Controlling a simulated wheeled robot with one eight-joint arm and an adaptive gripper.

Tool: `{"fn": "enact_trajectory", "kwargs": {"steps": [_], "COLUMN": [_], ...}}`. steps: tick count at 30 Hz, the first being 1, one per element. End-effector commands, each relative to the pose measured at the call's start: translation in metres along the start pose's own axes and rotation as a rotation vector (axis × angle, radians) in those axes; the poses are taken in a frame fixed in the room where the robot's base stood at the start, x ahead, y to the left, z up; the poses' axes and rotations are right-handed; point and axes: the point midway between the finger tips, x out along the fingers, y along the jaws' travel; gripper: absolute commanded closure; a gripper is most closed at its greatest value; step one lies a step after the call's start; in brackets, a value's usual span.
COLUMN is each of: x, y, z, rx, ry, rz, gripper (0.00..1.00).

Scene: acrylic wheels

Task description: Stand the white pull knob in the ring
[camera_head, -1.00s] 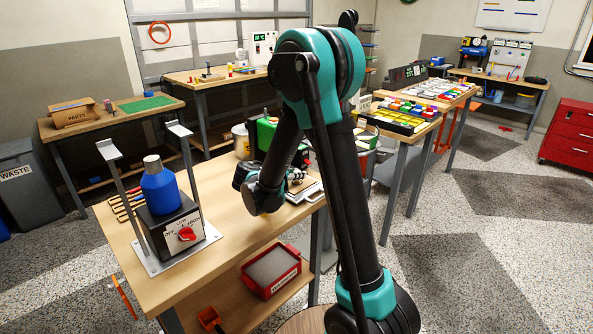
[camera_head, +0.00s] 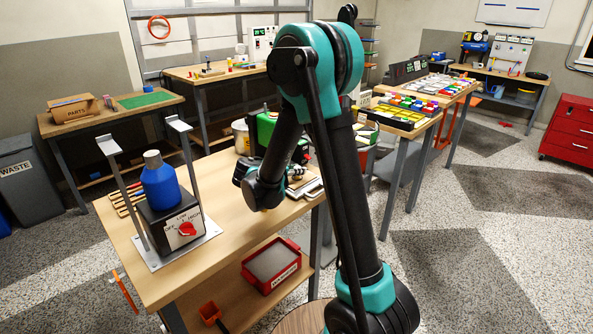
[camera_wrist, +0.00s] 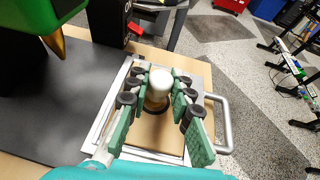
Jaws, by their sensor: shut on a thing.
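The white pull knob (camera_wrist: 160,82) shows in the wrist view between the green pads of my gripper (camera_wrist: 161,100). My gripper is shut on it from both sides. The knob looks upright, with its pale rounded top toward the camera. A dark ring (camera_wrist: 158,110) shows around or just beneath its lower part. I cannot tell whether the knob's base is inside the ring or above it. In the head view my arm hides the knob, and the gripper's fingers are not clear there.
A green machine (camera_head: 262,130) stands close by on the bench. A blue bottle on a heater (camera_head: 160,185) stands at the bench's left. The bench's middle (camera_head: 235,210) is clear.

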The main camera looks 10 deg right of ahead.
Motion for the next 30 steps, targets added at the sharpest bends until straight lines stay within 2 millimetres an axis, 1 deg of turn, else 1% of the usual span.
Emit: {"fn": "enact_trajectory", "kwargs": {"steps": [11,26,30], "x": [0.0,0.004,0.004], "y": [0.0,0.0,0.0], "z": [-0.001,-0.011,-0.01], "rx": [0.0,0.0,0.0], "ry": [0.0,0.0,0.0], "rz": [0.0,0.0,0.0], "gripper": [0.94,0.94,0.94]}}
